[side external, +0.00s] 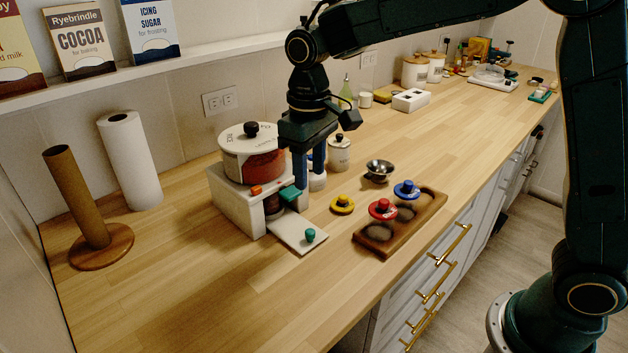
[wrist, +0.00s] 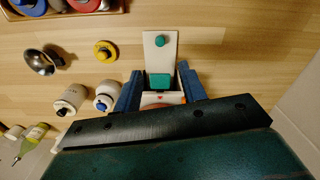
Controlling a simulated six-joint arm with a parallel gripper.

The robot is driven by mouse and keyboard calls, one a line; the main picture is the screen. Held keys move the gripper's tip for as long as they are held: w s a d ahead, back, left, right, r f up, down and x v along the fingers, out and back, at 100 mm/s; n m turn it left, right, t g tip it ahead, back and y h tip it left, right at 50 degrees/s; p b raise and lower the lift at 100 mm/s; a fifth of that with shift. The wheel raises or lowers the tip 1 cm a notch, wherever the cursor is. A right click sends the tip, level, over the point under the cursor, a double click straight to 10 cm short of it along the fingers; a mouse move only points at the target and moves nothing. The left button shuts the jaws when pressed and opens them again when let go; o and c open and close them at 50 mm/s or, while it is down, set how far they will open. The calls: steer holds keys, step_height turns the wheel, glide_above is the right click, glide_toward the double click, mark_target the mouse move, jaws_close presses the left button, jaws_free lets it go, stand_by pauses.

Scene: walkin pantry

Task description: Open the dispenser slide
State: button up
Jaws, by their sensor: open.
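The dispenser (side external: 231,209) is a white block carrying a reddish canister with a white lid and black knob. A flat white plate (side external: 292,232) extends from its front, with a small teal knob (side external: 310,235) near its outer end; the plate also shows in the wrist view (wrist: 160,58). A teal block (side external: 290,194) sits at the dispenser's front above the plate, and shows in the wrist view (wrist: 159,80). My gripper (side external: 309,194) is open, its blue fingers on either side of the teal block (wrist: 160,84). Whether they touch it I cannot tell.
A wooden tray (side external: 376,247) with red and blue knobbed pieces lies to the right. A yellow knobbed piece (side external: 342,204), metal bowl (side external: 379,170) and white jar (side external: 339,153) stand nearby. A paper roll (side external: 130,160) and wooden holder (side external: 83,208) stand left. The front-left counter is clear.

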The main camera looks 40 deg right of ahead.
mark_target(311, 232)
steer(key=shift+f, duration=0.1)
step_height(311, 232, down, 14)
steer(key=shift+r, duration=0.25)
stand_by(0.5)
jaws_close()
